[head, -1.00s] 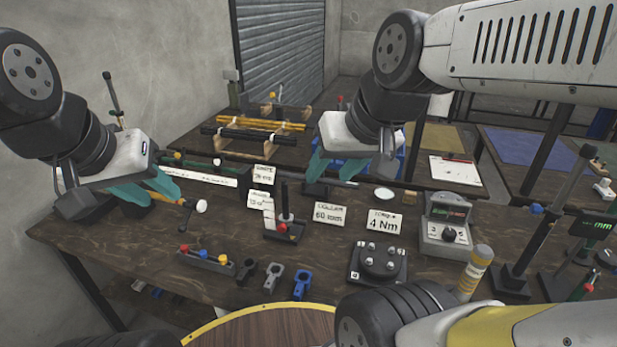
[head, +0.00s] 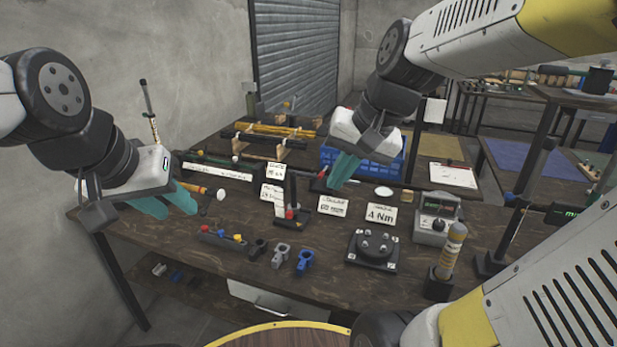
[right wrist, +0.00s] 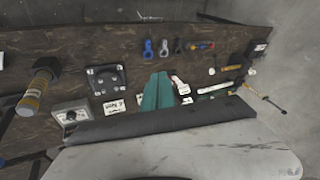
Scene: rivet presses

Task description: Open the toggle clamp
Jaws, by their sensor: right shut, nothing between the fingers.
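What looks like the toggle clamp (head: 290,203) stands mid-bench in the head view: a dark upright lever on a small base with red parts low down. I cannot make it out surely in the right wrist view. My right gripper (head: 341,180) is shut and empty, above the bench to the right of the lever and apart from it in the picture. Its teal fingers lie together in the right wrist view (right wrist: 157,92). My left gripper (head: 172,206) has its teal fingers spread, over the bench's left part, well left of the clamp.
White label cards (head: 333,205) stand around the clamp. A black fixture (head: 372,249) and a torque meter (head: 436,218) stand to the right. A blue crate (head: 350,156) is behind my right gripper.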

